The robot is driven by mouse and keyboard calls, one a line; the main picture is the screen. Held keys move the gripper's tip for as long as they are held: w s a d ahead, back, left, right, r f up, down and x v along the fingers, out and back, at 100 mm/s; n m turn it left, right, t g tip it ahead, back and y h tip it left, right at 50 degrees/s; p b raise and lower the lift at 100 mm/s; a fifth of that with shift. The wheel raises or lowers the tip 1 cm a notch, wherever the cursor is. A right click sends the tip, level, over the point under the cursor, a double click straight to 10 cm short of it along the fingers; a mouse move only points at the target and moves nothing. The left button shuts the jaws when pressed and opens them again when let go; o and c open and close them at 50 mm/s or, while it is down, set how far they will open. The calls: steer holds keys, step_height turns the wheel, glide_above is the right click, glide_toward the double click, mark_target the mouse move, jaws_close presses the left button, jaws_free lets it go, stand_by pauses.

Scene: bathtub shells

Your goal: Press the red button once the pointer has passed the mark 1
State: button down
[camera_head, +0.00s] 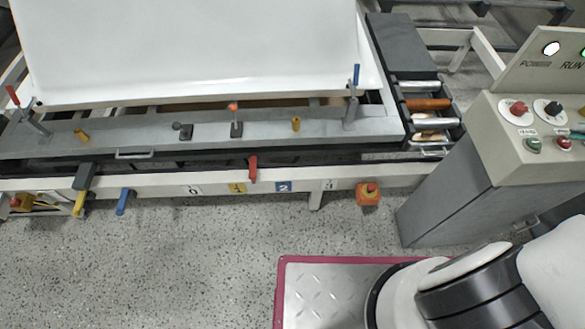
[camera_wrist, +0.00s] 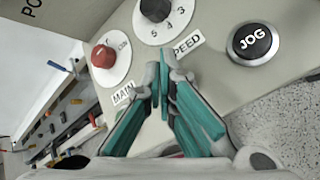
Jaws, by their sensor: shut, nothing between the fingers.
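The red pointer (camera_head: 252,168) stands at the bench's front rail, a little right of the yellow mark 1 (camera_head: 237,187) and left of the blue mark 2 (camera_head: 284,186). A red button (camera_head: 563,142) is on the sloped control panel, beside a green button (camera_head: 533,145). Another red button (camera_head: 370,188) tops an orange box under the rail. My gripper (camera_wrist: 160,80) has teal fingers, shut and empty, over the panel below the SPEED dial in the wrist view. A teal bit shows at the head view's right edge. No red push button is visible in the wrist view.
The panel carries a red MAIN knob (camera_wrist: 103,56), a black SPEED knob (camera_wrist: 156,10) and a black JOG button (camera_wrist: 252,43).

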steer(key=shift+f, duration=0.7)
steer(key=shift+r, duration=0.1)
step_height(320, 180, up, 7)
steer(key=p, duration=0.3)
steer(key=shift+p, duration=0.3)
stand_by(0.4)
